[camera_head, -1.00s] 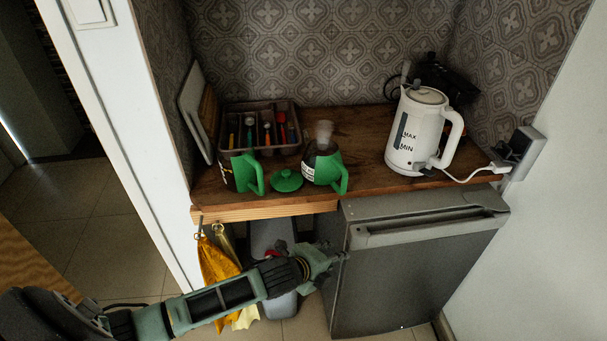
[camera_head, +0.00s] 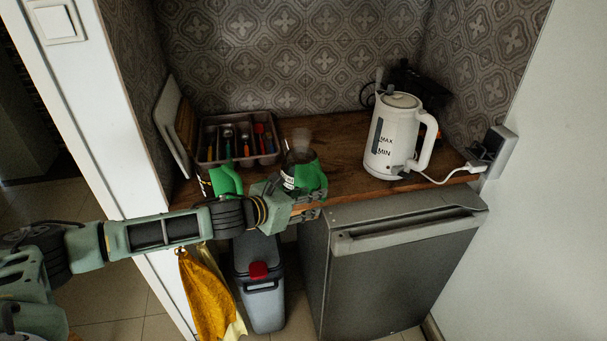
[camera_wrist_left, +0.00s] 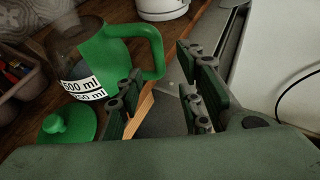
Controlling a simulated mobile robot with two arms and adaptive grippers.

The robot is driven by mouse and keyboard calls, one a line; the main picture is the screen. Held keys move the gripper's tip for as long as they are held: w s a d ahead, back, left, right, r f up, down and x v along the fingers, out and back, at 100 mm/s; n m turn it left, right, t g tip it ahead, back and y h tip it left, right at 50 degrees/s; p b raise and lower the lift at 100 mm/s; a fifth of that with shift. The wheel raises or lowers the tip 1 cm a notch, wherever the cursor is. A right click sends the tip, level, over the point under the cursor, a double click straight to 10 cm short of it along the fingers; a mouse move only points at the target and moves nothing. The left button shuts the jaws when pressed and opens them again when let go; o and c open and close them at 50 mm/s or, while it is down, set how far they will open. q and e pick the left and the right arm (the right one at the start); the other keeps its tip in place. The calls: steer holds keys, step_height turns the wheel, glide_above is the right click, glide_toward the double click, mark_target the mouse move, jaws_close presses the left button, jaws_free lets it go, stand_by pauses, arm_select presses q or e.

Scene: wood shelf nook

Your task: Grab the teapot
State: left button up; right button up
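The teapot (camera_head: 311,176), a dark glass body with a green band and green handle, stands near the front edge of the wooden shelf. The left wrist view shows its green side (camera_wrist_left: 100,52) and ml markings. Its handle lies just ahead of the fingers, towards the gap between them. My left gripper (camera_head: 316,203) is at the shelf's front edge, close in front of the teapot. In the left wrist view the gripper (camera_wrist_left: 160,92) is open with nothing held. I cannot tell whether a finger touches the handle. My right gripper is not in view.
A cutlery tray (camera_head: 203,133) is behind. A white kettle (camera_head: 398,140) stands right. The wooden shelf (camera_head: 345,150) is clear between teapot and kettle. A fridge (camera_head: 400,260) is below.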

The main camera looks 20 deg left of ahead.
arm_select(q)
steer(key=x, duration=0.3)
steer(key=p+x, duration=0.1)
steer(key=x, duration=0.2)
steer(key=shift+s+a+f, duration=0.15)
steer(key=shift+a+f, duration=0.1)
steer(key=shift+f, duration=0.1)
steer(key=shift+c, duration=0.6)
jaws_close()
steer(key=shift+s, duration=0.1)
